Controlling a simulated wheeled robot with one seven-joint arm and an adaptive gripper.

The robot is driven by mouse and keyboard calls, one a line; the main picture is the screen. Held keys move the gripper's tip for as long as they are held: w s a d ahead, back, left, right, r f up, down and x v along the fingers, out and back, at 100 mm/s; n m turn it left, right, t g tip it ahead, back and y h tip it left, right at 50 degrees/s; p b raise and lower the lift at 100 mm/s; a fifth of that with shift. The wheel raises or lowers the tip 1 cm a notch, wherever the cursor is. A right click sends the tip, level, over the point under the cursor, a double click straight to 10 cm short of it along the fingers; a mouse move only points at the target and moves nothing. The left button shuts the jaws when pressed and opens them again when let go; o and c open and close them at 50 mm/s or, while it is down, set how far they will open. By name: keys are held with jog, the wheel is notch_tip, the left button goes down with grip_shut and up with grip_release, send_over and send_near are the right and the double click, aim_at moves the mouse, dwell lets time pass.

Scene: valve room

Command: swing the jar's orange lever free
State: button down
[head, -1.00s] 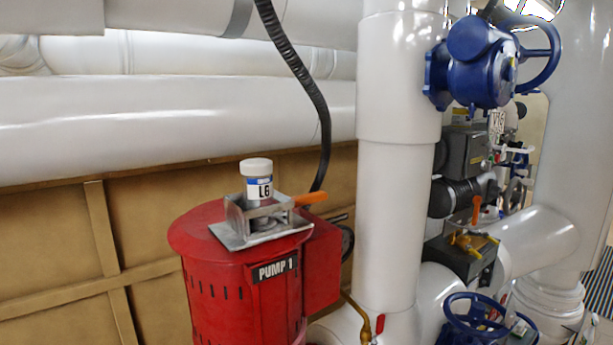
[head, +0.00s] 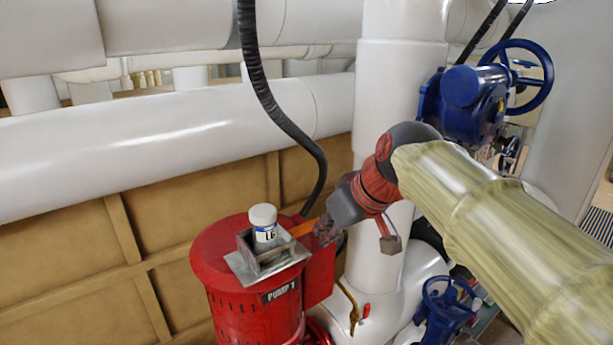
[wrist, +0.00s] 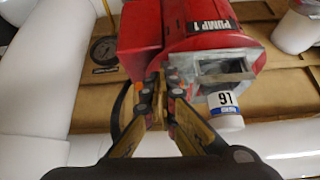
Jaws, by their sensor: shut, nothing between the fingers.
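The white-lidded jar (head: 263,216) with a blue and white label stands upright in a grey metal bracket (head: 240,266) on top of the red pump. In the wrist view the jar (wrist: 226,108) appears upside down, right of my fingertips (wrist: 163,88). The lever is mostly hidden there behind the right finger.
The red pump (head: 230,258) is labelled PUMP 1. A black hose (head: 275,110) hangs behind it. A thick white vertical pipe (head: 383,85) and a blue handwheel valve (head: 470,95) stand to the right.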

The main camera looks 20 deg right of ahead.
jog(key=w+d+r+p, duration=0.1)
jog(key=w+r+p, duration=0.2)
jog(key=r, duration=0.4)
jog(key=shift+w+r+n, duration=0.2)
jog(key=shift+w+n, duration=0.2)
jog(key=shift+w, duration=0.1)
jog(key=shift+f, duration=0.15)
jog(key=p+x, duration=0.1)
jog(key=x, duration=0.8)
jog(key=shift+w+a+f, duration=0.15)
jog(key=shift+w+f, duration=0.05)
jog(key=shift+w, duration=0.2)
jog(key=shift+s, duration=0.1)
